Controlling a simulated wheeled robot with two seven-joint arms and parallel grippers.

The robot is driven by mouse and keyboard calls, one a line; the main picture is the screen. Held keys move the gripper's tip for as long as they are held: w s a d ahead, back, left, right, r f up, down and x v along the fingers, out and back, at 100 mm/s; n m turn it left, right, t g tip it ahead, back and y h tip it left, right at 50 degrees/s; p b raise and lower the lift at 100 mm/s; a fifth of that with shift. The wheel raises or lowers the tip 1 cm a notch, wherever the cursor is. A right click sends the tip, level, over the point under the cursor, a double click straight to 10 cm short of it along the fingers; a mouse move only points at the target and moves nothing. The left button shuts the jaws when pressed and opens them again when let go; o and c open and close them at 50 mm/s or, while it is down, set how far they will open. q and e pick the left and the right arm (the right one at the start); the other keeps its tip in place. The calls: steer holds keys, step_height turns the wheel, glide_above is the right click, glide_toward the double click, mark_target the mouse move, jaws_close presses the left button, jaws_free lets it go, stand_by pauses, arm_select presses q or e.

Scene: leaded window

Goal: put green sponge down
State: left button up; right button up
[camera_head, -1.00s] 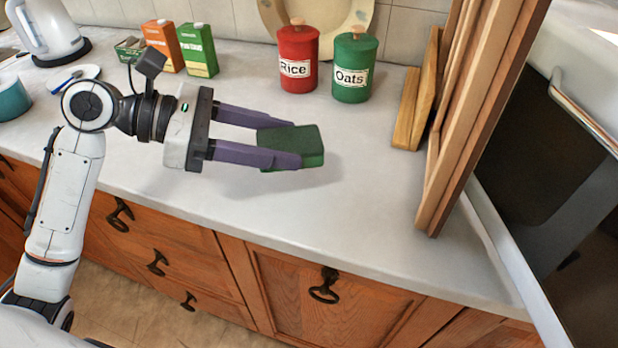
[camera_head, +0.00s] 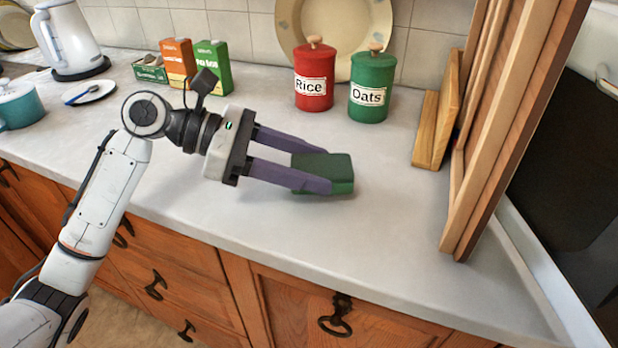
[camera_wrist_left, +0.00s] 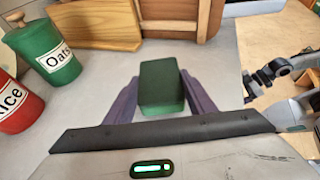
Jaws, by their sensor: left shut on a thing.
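The green sponge (camera_head: 341,172) is a dark green block between the purple fingers of my left gripper (camera_head: 312,170), which is shut on it. The sponge is just above or on the pale countertop (camera_head: 250,222); I cannot tell if it touches. In the left wrist view the sponge (camera_wrist_left: 161,85) sits between the fingertips of the left gripper (camera_wrist_left: 160,98), with the counter around it.
A red Rice canister (camera_head: 314,78) and a green Oats canister (camera_head: 371,88) stand behind the sponge. Wooden boards (camera_head: 440,115) and a tall wooden frame (camera_head: 505,130) stand to the right. Cartons (camera_head: 212,68) and a small plate (camera_head: 90,91) are at the back left. Counter in front is clear.

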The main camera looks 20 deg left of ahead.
arm_select(q)
step_height(320, 180, down, 2)
steer(key=shift+f, duration=0.15)
steer(key=o, duration=0.9)
steer(key=shift+o, duration=0.2)
steer(key=shift+a+r, duration=0.2)
steer(key=v, duration=1.1)
steer(key=shift+s+a+r+p, duration=0.1)
steer(key=shift+s+a+p, duration=0.05)
steer(key=shift+a+p, duration=0.15)
steer(key=shift+d, duration=0.1)
